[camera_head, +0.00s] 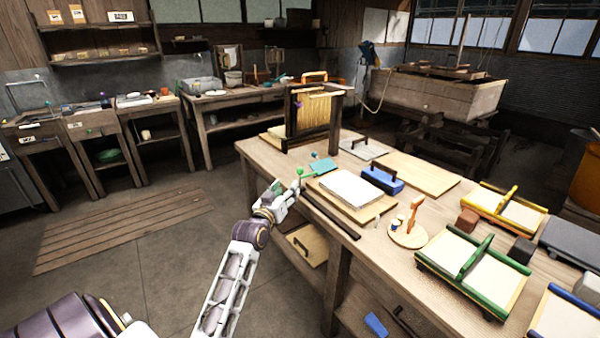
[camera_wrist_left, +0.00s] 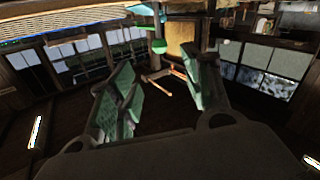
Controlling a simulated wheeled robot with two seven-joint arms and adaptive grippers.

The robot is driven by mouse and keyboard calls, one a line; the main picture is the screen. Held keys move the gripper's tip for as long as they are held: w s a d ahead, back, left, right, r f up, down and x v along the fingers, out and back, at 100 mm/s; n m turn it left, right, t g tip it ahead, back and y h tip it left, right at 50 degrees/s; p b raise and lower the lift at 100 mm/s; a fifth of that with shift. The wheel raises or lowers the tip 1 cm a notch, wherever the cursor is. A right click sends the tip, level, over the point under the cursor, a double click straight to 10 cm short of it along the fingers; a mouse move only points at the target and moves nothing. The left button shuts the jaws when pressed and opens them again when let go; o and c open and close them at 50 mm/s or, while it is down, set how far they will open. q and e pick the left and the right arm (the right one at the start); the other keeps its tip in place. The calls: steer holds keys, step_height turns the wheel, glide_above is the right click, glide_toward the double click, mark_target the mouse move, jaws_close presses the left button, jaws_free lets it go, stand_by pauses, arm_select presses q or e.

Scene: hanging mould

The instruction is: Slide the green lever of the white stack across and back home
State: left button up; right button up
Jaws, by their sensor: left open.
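The white stack (camera_head: 351,187) lies flat on a board on the wooden workbench. The green lever (camera_head: 299,173), with a round knob on top, stands at the left edge of the bench, just left of the stack. My left gripper (camera_head: 288,190) is just below and left of the lever's knob, at the bench edge. In the left wrist view my left gripper (camera_wrist_left: 162,70) is open, its two fingers apart with nothing between them. The green lever's knob (camera_wrist_left: 159,46) shows beyond the fingertips, between them. Contact is not visible. My right gripper is not in view.
On the workbench (camera_head: 262,160), a blue block with a dark handle (camera_head: 382,180) stands behind the stack. A round wooden stand (camera_head: 408,235) and a green-framed tray (camera_head: 472,270) are to its right. A frame with yellow threads (camera_head: 313,115) stands at the back.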

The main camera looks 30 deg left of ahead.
arm_select(q)
steer(key=shift+w, duration=0.1)
glide_toward(299, 172)
steer(key=shift+w, duration=1.45)
steer(key=shift+w+a+f+b, duration=0.1)
steer(key=shift+w+a+b, duration=0.2)
steer(key=shift+w, duration=0.35)
steer(key=shift+w+a+b, duration=0.3)
steer(key=shift+w+a, duration=0.05)
steer(key=shift+w, duration=0.3)
steer(key=shift+w+a, duration=0.1)
steer(key=shift+w, duration=0.55)
steer(key=shift+w+a+b, duration=0.25)
steer(key=shift+w+b, duration=0.1)
steer(key=shift+w, duration=0.95)
steer(key=shift+w+a, duration=0.2)
steer(key=shift+w, duration=0.75)
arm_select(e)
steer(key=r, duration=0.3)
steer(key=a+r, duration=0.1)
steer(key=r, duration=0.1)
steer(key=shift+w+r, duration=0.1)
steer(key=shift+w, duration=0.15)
